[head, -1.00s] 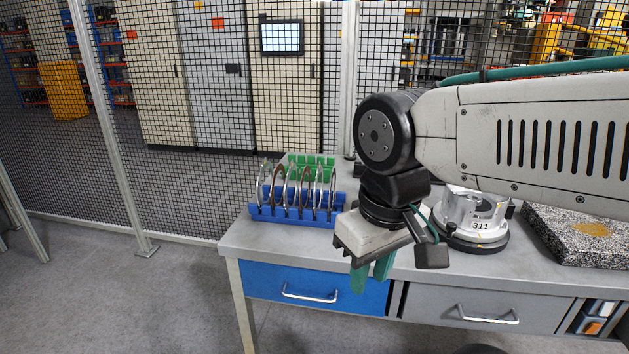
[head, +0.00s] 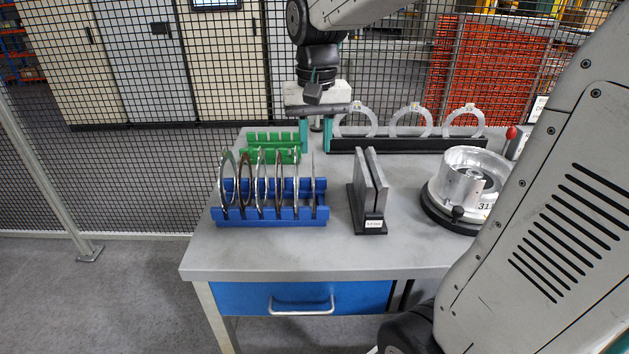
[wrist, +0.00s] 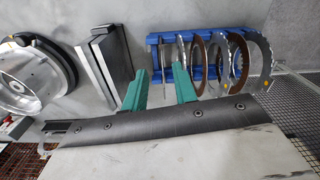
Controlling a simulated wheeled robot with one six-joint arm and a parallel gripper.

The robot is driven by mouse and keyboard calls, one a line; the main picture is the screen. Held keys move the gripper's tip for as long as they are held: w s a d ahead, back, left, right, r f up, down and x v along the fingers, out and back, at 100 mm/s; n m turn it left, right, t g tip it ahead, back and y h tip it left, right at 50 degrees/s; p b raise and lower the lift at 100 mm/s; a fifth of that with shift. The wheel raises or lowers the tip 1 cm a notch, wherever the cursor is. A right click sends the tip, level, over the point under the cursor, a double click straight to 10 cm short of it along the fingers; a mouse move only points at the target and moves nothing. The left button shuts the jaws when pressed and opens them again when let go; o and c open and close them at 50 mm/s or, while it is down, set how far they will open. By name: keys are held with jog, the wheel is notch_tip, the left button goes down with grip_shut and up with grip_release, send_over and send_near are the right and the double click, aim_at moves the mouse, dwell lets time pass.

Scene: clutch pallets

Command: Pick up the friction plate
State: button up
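Several ring-shaped plates stand upright, side by side, in a blue slotted rack (head: 268,217) on the bench. In the wrist view the rack (wrist: 157,40) holds brown-faced rings, which look like friction plates (wrist: 239,56), between silver toothed steel plates (wrist: 262,50). In the head view a darker ring (head: 245,172) stands near the rack's left end. My gripper (head: 315,138) is open and empty, fingers pointing down, behind the blue rack and right of the green rack.
A green rack (head: 271,138) stands behind the blue one. A dark upright plate stand (head: 368,190) and a round metal housing (head: 468,178) are to the right. A black holder with white rings (head: 400,145) is at the back. Bare bench lies in front; mesh fence behind.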

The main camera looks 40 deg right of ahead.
jog(key=shift+m, duration=0.8)
jog(key=w+d, duration=0.1)
jog(key=w, duration=0.1)
jog(key=w+d+f, duration=0.1)
jog(key=w+d, duration=0.1)
jog(key=w, duration=0.1)
jog(key=shift+w+d+f, duration=0.25)
jog(key=shift+w+f, duration=0.05)
jog(key=shift+w, duration=0.05)
jog(key=shift+w+d+f, duration=0.1)
jog(key=shift+w+f, duration=0.05)
jog(key=shift+f, duration=0.15)
notch_tip(320, 180, down, 7)
jog(key=shift+f, duration=0.15)
grip_shut()
